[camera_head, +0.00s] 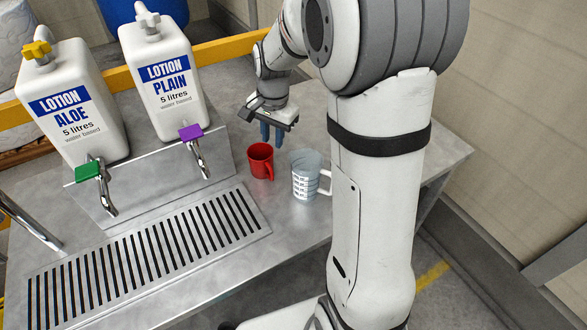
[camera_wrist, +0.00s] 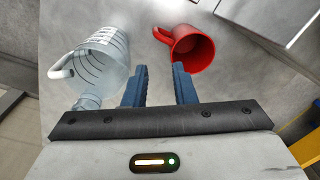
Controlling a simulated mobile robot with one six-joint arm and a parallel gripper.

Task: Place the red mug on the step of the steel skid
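The red mug (camera_head: 260,161) stands upright on the grey steel surface (camera_head: 150,235), just left of a clear measuring jug. It also shows in the wrist view (camera_wrist: 193,48), ahead of the right finger, its handle pointing left. My gripper (camera_head: 271,133) is above the surface, just behind the mug in the head view, fingers pointing down. In the wrist view my gripper's blue fingers (camera_wrist: 159,82) are apart with nothing between them. I cannot tell which part is the step of the skid.
The measuring jug (camera_head: 306,175) stands close beside the mug. Two lotion containers (camera_head: 165,83) (camera_head: 72,110) stand behind taps with purple (camera_head: 191,132) and green (camera_head: 89,171) handles. A slotted drain grate (camera_head: 150,255) lies in front. A yellow rail (camera_head: 225,49) runs behind.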

